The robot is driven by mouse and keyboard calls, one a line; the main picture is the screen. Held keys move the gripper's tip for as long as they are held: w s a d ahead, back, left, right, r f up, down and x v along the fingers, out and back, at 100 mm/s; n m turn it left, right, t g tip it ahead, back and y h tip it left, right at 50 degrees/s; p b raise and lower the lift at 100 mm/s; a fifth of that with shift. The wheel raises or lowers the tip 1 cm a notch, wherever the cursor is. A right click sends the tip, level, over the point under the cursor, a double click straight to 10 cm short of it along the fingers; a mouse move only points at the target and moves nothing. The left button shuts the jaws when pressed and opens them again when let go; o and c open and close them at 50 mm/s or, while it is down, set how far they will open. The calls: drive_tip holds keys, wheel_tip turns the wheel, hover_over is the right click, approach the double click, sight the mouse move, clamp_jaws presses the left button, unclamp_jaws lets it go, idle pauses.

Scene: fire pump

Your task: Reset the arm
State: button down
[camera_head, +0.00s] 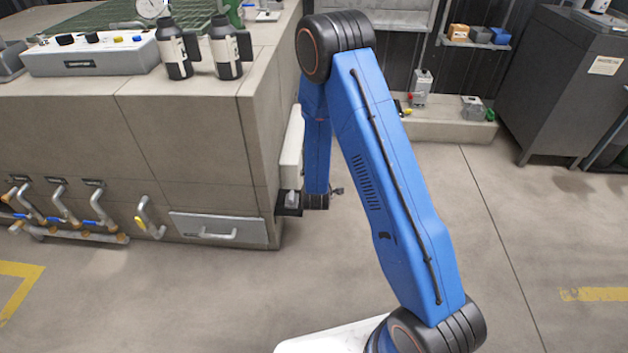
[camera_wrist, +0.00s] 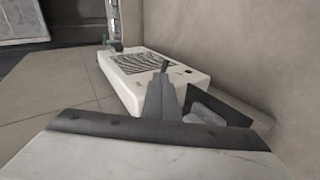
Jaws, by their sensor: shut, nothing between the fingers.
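My blue arm, with black joints, stands up and bends over at the top, its far link hanging down beside the console (camera_head: 190,150). In the wrist view my gripper (camera_wrist: 163,72) shows as a narrow grey shape, its fingers together and empty. It points toward a white box with a dark grille (camera_wrist: 150,64), overlapping it in the picture; I cannot tell whether they touch. In the head view the white box (camera_head: 292,145) is on the console's right side, partly behind my arm. The fingers are not clear there.
Two black bottles (camera_head: 228,47) and a control box (camera_head: 92,57) stand on the console top. Pipes with valves (camera_head: 60,210) and a drawer (camera_head: 218,229) are on its front. A dark cabinet (camera_head: 565,80) stands at the right. The floor (camera_head: 530,215) between is clear.

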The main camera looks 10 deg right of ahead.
drive_tip(key=shift+r, duration=0.1)
idle(0.5)
drive_tip(key=s+r+m+g+y, duration=0.25)
drive_tip(key=s+r, duration=0.35)
drive_tip(key=r, duration=0.8)
drive_tip(key=s+r+m+g+y, duration=0.1)
drive_tip(key=s+r+m, duration=0.45)
drive_tip(key=r, duration=0.75)
drive_tip(key=s+d+r+m+g, duration=0.1)
drive_tip(key=s+r, duration=0.3)
drive_tip(key=s, duration=0.7)
drive_tip(key=s+d+r+m+g, duration=0.1)
drive_tip(key=s+d+r+m, duration=0.1)
drive_tip(key=s, duration=0.9)
drive_tip(key=s+d+r+m+g, duration=0.1)
drive_tip(key=s+d+r, duration=0.3)
drive_tip(key=s, duration=0.8)
wheel_tip(320, 180, up, 2)
drive_tip(key=shift+r+m+h, duration=0.15)
drive_tip(key=shift+m+h, duration=0.3)
drive_tip(key=shift+m, duration=0.35)
drive_tip(key=shift+d, duration=0.1)
